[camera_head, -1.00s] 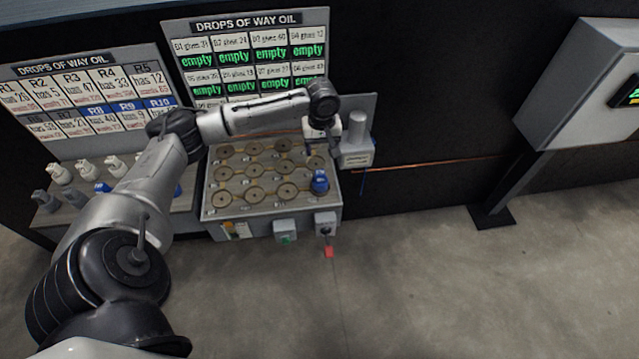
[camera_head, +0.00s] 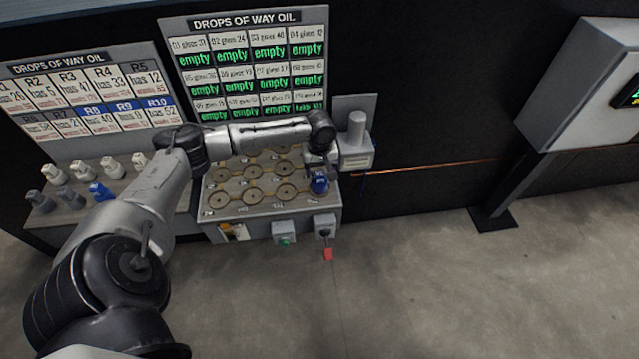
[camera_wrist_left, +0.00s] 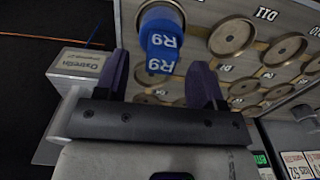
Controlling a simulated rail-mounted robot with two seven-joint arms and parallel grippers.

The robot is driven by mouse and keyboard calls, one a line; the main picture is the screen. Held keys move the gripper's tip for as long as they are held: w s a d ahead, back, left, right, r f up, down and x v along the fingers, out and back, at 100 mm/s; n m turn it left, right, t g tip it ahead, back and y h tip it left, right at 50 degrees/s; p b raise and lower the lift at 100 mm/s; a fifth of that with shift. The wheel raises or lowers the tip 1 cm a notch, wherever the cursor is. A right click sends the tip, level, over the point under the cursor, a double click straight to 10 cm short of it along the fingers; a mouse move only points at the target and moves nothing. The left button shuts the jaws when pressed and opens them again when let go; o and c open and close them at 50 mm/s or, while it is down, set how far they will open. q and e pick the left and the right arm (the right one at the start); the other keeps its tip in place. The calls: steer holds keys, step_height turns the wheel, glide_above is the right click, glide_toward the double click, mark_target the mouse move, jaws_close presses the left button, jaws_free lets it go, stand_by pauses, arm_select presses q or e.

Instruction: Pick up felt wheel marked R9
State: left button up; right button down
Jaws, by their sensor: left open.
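The felt wheel marked R9 (camera_head: 319,184) is a blue piece with white lettering, standing at the front right corner of the grey panel of round seats (camera_head: 222,201). In the left wrist view my left gripper (camera_wrist_left: 162,82) is open, and the wheel appears between and beyond the two dark fingertips. I cannot tell whether they touch it. My right gripper is out of view.
A grey box with a cylinder (camera_head: 356,142) stands close right of the panel. A switch box (camera_head: 325,226) with a red tag and a green-button box (camera_head: 284,232) are on its front. Pale and grey pieces and another blue piece (camera_head: 100,192) stand on the left shelf.

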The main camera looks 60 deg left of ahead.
mark_target(319, 173)
arm_select(q)
step_height(319, 173, down, 3)
steer(key=shift+s+f+b, duration=0.1)
steer(key=shift+f+b, duration=0.05)
steer(key=shift+b, duration=0.15)
steer(key=shift+c, duration=0.3)
steer(key=c, duration=1)
